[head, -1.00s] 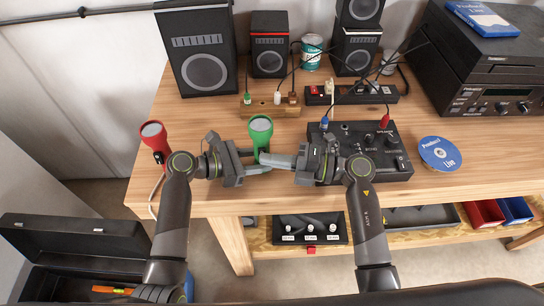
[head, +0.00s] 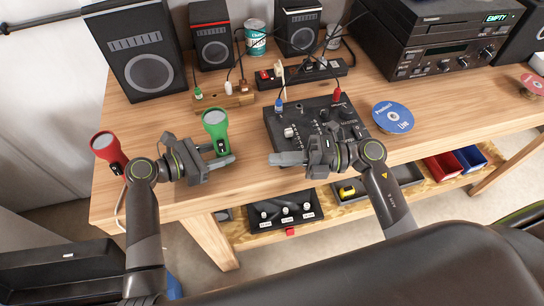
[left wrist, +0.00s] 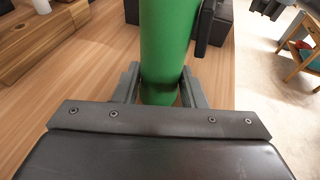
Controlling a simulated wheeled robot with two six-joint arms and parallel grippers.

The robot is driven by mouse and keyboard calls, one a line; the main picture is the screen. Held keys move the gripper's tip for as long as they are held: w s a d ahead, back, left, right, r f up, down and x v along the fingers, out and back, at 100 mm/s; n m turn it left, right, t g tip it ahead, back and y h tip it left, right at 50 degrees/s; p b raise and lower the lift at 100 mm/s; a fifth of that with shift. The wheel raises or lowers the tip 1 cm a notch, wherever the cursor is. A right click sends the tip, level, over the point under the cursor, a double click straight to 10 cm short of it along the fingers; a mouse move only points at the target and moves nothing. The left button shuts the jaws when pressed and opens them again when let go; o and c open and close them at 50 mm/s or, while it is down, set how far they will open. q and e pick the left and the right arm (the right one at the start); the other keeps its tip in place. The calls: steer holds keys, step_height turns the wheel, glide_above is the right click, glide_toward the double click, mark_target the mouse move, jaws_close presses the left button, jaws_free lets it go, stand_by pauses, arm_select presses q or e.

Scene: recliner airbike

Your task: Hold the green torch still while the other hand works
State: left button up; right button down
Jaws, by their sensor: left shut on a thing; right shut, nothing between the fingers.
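The green torch (head: 216,126) stands upright near the front left of the wooden table, its pale lens end facing up. My left gripper (head: 222,155) is shut on it around the lower body. In the left wrist view the green torch (left wrist: 165,45) rises between the two fingers of my left gripper (left wrist: 160,88). My right gripper (head: 282,158) is shut and empty, to the right of the torch and apart from it, at the front edge of the black mixer (head: 300,140).
A red torch (head: 108,150) stands at the table's left edge. A wooden block with plugs (head: 224,101) and a black power strip (head: 318,72) lie behind. A blue disc (head: 393,117) lies right of the mixer. A shelf below holds trays and bins.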

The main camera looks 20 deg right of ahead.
stand_by(0.3)
arm_select(q)
steer(key=o, duration=0.8)
